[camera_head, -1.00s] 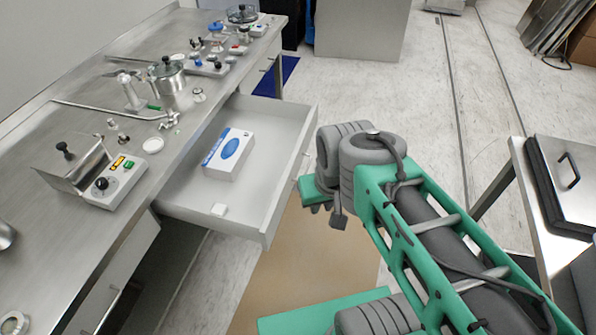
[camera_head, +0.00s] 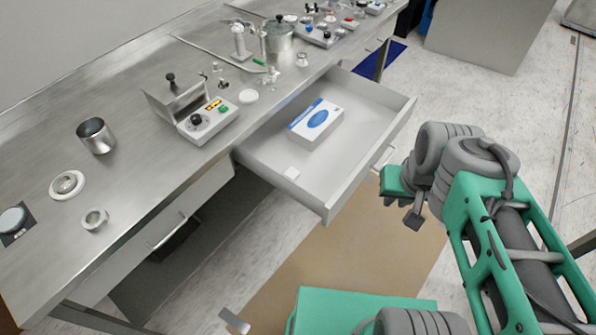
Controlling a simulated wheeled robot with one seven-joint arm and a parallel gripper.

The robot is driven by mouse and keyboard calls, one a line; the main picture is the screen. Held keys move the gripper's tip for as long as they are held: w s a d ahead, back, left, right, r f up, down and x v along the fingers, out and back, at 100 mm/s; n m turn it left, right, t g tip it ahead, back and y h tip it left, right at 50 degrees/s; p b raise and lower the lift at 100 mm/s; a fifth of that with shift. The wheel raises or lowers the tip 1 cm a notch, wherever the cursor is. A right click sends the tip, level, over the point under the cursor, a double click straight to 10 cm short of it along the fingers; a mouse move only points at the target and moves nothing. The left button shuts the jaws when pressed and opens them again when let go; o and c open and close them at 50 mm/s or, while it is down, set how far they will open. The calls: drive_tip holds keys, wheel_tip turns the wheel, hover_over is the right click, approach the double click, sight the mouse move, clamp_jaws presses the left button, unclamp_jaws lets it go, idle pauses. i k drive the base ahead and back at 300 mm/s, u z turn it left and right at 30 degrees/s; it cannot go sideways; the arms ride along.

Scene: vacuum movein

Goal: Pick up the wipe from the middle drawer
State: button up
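The middle drawer (camera_head: 262,160) stands pulled open from the bench. A small white folded wipe (camera_head: 292,173) lies flat on its floor near the front left corner. A white and blue box (camera_head: 317,123) lies in the drawer behind the wipe. My green and grey arm is at the right, outside the drawer and to the right of its front panel.
The steel bench top (camera_head: 130,120) holds a control box (camera_head: 208,118), a metal cup (camera_head: 96,136), a pot (camera_head: 277,42) and small fittings. A shut drawer (camera_head: 165,225) is at the left. Brown matting (camera_head: 330,250) covers the floor before the drawer.

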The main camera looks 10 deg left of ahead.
sight(292, 173)
drive_tip(key=z, duration=1.3)
drive_tip(key=i, duration=0.6)
drive_tip(key=u, duration=4.3)
